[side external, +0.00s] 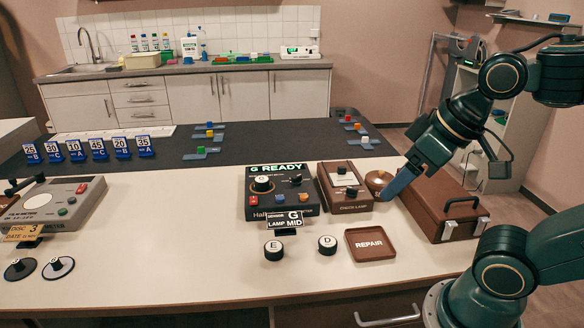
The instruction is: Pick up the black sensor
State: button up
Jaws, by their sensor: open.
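Two small round black pieces with white lettered tops stand on the pale table: one marked E (274,250) and one marked D (327,245). Another small black part (296,180) sits on the black meter box (282,196), whose display reads "G READY". I cannot tell which of these is the black sensor. My gripper (389,196) is open and empty at the right, its blue-grey fingers pointing down-left beside a brass bowl (376,182). It is apart from the lettered pieces.
A brown REPAIR tray (371,244) lies right of D. A brown check-lamp box (346,184) and a brown case (446,211) stand behind it. A grey meter (55,206) and discs (58,267) are left. The table's middle-left is clear.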

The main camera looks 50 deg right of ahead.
jog(key=w+d+r+n+g+y, duration=0.1)
jog(key=w+d+r+n, duration=0.1)
jog(key=w, duration=0.9)
jog(key=w+d+r+n, duration=0.1)
jog(key=w+d, duration=0.1)
jog(key=w, duration=0.9)
jog(key=w+d+f+n, duration=0.2)
jog(key=w+d+f, duration=0.4)
jog(key=w, duration=0.3)
jog(key=w+d+f+n+y, duration=0.1)
jog(key=w+d+f, duration=0.5)
jog(key=w+f, duration=0.2)
jog(key=shift+w+n+g+y, duration=0.3)
jog(key=shift+w+n+g, duration=0.1)
jog(key=shift+w, duration=0.05)
jog(key=shift+f, duration=0.1)
send_over(262, 179)
jog(key=s+d, duration=0.1)
jog(key=s, duration=0.1)
jog(key=shift+s+d+f, duration=0.1)
jog(key=shift+f, duration=3.8)
jog(key=shift+f, duration=0.1)
jog(key=shift+x, duration=2.5)
